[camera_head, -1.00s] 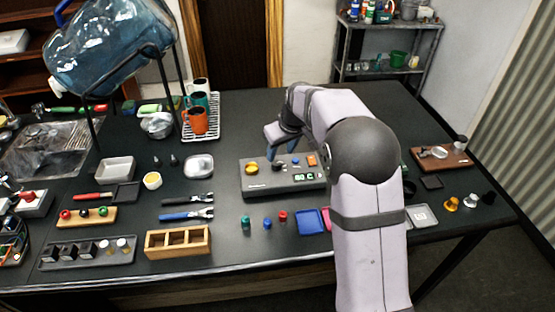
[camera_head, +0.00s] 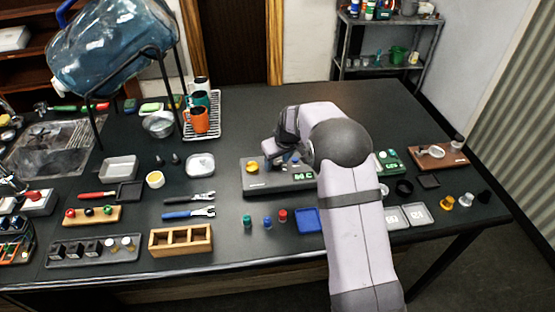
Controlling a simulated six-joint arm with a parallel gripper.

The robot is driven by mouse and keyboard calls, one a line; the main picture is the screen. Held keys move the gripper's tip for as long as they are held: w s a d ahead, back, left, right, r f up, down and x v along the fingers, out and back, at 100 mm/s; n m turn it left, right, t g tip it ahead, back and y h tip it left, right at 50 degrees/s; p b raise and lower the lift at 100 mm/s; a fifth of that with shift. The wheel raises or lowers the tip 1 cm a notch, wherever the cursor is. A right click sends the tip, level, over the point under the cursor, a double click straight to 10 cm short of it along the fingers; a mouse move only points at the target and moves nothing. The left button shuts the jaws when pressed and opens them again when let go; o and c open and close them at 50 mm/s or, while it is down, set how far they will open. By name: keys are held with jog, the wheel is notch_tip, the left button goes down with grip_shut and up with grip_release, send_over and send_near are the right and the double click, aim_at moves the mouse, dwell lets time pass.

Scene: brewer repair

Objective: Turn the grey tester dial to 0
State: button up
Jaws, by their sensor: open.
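The grey tester box (camera_head: 262,184) lies on the dark table in the middle of the view. A yellow knob (camera_head: 252,168) is on its left part, and a small green display (camera_head: 300,176) is on its front right. My gripper (camera_head: 281,163) is open and reaches down over the middle of the tester's top. The gripper covers the place where a dark round dial shows in the earlier frame, so I cannot read the dial's setting. I cannot tell whether the fingers touch it.
Small green, blue and red pegs stand in front of the tester beside a blue tray (camera_head: 307,221). A green device (camera_head: 389,162) is right of my arm. The table behind the tester is clear.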

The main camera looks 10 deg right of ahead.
jog(key=c, duration=1)
jog(key=shift+c, duration=0.2)
